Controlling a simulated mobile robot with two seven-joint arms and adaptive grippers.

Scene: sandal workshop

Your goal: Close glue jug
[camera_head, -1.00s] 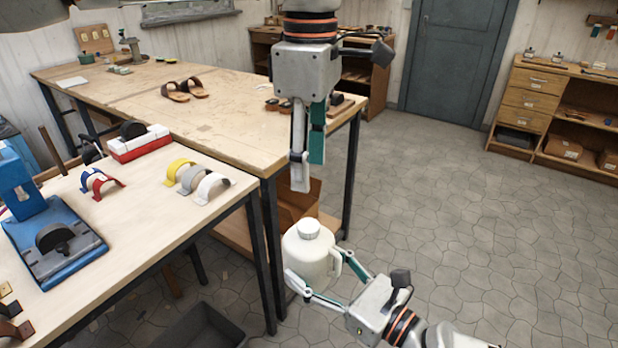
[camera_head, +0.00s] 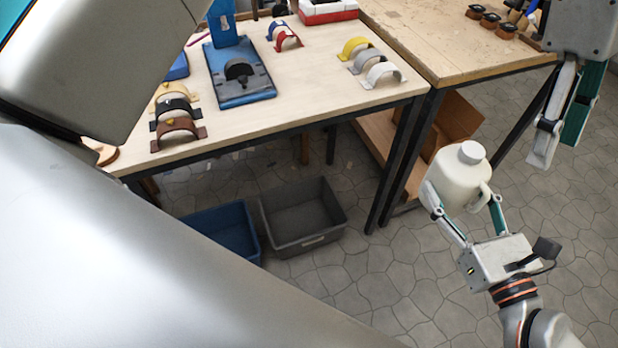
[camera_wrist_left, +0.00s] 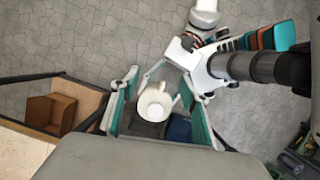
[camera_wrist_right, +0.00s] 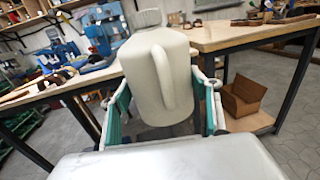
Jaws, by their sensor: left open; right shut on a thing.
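The glue jug (camera_head: 455,180) is white with a side handle and a round white cap (camera_head: 472,152) on its top; I cannot tell how tight the cap is. My right gripper (camera_head: 467,200) is shut on the jug and holds it roughly upright in the air. The jug (camera_wrist_right: 165,85) sits between the fingers in the right wrist view, its handle towards the camera. My left gripper (camera_head: 556,150) is open and empty, pointing down, above and to the right of the jug. In the left wrist view the jug (camera_wrist_left: 152,104) shows below, between the open fingers.
A workbench (camera_head: 300,100) with strap pieces and a blue press (camera_head: 238,75) is at the left. A second table (camera_head: 440,45) stands behind. A grey bin (camera_head: 300,220) and a blue bin (camera_head: 225,230) are on the floor. Floor at the right is open.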

